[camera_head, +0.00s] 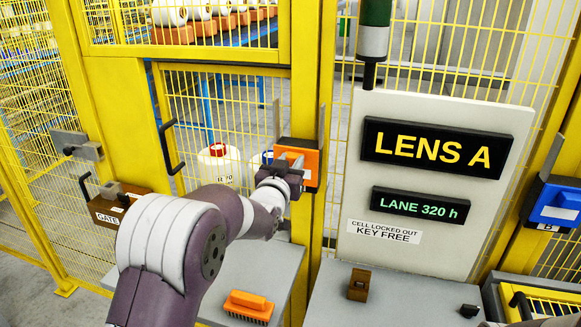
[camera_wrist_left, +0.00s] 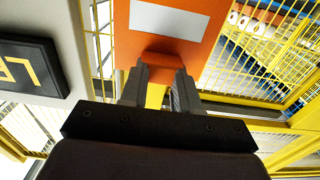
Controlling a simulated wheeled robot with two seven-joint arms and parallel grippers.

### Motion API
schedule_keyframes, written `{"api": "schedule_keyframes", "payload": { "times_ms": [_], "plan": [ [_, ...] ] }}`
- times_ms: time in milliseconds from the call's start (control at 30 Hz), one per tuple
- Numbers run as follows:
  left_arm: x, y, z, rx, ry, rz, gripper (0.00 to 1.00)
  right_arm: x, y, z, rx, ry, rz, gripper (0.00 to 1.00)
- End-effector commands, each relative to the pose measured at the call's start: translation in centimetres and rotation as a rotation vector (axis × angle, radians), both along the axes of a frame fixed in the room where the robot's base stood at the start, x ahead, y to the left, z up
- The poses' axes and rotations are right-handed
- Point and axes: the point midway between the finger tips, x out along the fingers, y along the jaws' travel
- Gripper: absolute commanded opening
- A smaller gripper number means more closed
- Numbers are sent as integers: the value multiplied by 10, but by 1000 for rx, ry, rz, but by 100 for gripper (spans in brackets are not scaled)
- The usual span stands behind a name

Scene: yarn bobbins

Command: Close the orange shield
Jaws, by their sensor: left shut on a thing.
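The orange shield (camera_head: 313,160) is an orange plate on the yellow post, right of the mesh gate. In the left wrist view the orange shield (camera_wrist_left: 187,45) fills the top middle, with a white label and an orange knob (camera_wrist_left: 162,62) standing out from it. My left gripper (camera_head: 284,170) is at the shield, its arm coming from lower left. In the wrist view the fingers of my left gripper (camera_wrist_left: 161,80) are on both sides of the knob, shut on it. The gripper hides the shield's lower left part in the head view. My right gripper is not in view.
A grey sign panel (camera_head: 438,250) reading LENS A stands right of the post. A blue shield (camera_head: 556,207) is at far right. An orange brush (camera_head: 248,306) lies on the grey counter (camera_head: 275,262). A brown block (camera_head: 359,284) sits below the sign. A black gate handle (camera_head: 170,147) sticks out.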

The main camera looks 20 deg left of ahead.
Motion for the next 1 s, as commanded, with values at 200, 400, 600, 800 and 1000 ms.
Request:
{"api": "schedule_keyframes", "payload": {
  "times_ms": [200,400,600,800,1000],
  "plan": [
    [-1,0,-6,0,14,0,0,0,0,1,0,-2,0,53],
    [-1,0,-6,0,14,0,55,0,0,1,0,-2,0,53],
    [0,0,-4,0,10,0,55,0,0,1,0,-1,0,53],
    [-19,1,-6,0,7,0,55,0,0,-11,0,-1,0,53],
    [-72,3,-8,0,7,1,55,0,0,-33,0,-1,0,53]
  ]
}}
